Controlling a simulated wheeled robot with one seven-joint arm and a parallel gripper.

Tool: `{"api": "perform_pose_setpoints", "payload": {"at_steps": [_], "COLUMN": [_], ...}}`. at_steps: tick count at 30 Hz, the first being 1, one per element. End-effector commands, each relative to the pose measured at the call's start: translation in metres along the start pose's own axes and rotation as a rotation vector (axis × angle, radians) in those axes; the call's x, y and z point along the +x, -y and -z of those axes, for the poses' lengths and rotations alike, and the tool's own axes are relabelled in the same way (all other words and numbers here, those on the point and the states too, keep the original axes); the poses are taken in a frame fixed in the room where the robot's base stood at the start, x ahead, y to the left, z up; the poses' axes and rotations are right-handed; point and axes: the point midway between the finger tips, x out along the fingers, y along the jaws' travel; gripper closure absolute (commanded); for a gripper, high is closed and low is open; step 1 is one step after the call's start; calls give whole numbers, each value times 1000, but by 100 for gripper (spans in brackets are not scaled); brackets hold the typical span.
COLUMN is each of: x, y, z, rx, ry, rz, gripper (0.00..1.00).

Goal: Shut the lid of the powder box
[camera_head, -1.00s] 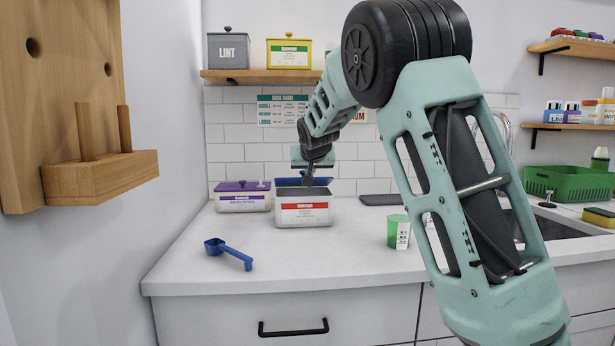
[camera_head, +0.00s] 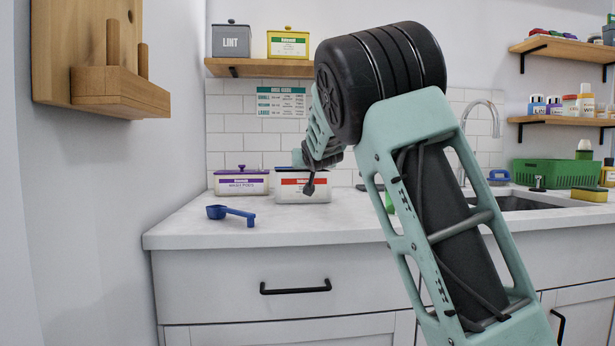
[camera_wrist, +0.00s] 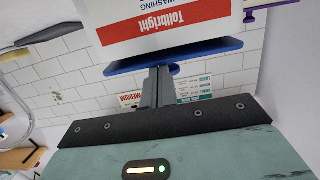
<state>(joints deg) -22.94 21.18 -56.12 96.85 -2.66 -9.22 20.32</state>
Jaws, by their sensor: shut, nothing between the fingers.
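The powder box (camera_head: 290,195) is a pale box with a red-banded label, standing on the counter. Its blue lid (camera_head: 285,168) shows as a thin, nearly level band along the box's top in the head view. In the upside-down wrist view, the box (camera_wrist: 165,22) shows its Tollbright label, and the lid (camera_wrist: 205,52) lies along its top edge. Whether the lid is fully seated is unclear. My gripper (camera_head: 309,190) is shut and empty, pointing down in front of the box. In the wrist view its fingers (camera_wrist: 160,72) overlap the lid's edge; contact cannot be told.
A purple-lidded box (camera_head: 241,182) stands just left of the powder box. A blue scoop (camera_head: 230,214) lies on the counter (camera_head: 190,232) nearer the front. A wooden peg rack (camera_head: 120,90) juts from the left wall.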

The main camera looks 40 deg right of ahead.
Motion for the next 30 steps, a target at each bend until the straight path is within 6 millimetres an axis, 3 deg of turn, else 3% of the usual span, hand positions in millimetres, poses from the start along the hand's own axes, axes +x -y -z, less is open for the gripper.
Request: {"api": "perform_pose_setpoints", "payload": {"at_steps": [3,30], "x": [4,6], "y": [-1,-2], "z": [-10,-10], "rx": [-1,-1], "ry": [-33,-83], "rz": [0,1], "gripper": [100,100]}}
